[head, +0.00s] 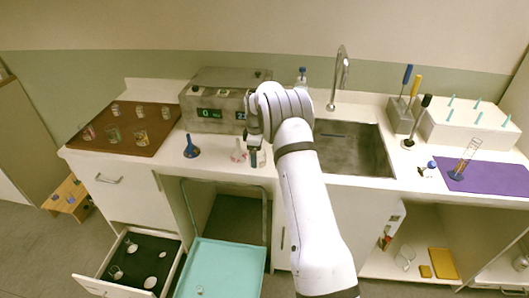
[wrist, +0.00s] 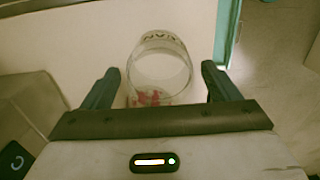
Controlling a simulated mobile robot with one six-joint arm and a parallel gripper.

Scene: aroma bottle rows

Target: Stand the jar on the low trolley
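A clear glass jar (wrist: 160,72) with red pieces inside and dark lettering on it shows in the wrist view, between the two fingers. A gap shows on each side of it, so my gripper (wrist: 160,88) looks open around or just above the jar, not touching it. In the head view my gripper (head: 256,157) is low over the counter's front edge, and the jar is mostly hidden there. The low trolley (head: 225,265) is teal with a raised handle, and stands on the floor below the counter; its handle also shows in the wrist view (wrist: 226,30).
A scale (head: 215,112) is behind. A brown tray (head: 125,146) holds several jars. An open drawer (head: 128,262) is left of the trolley. A small glass item (head: 200,290) is on the trolley.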

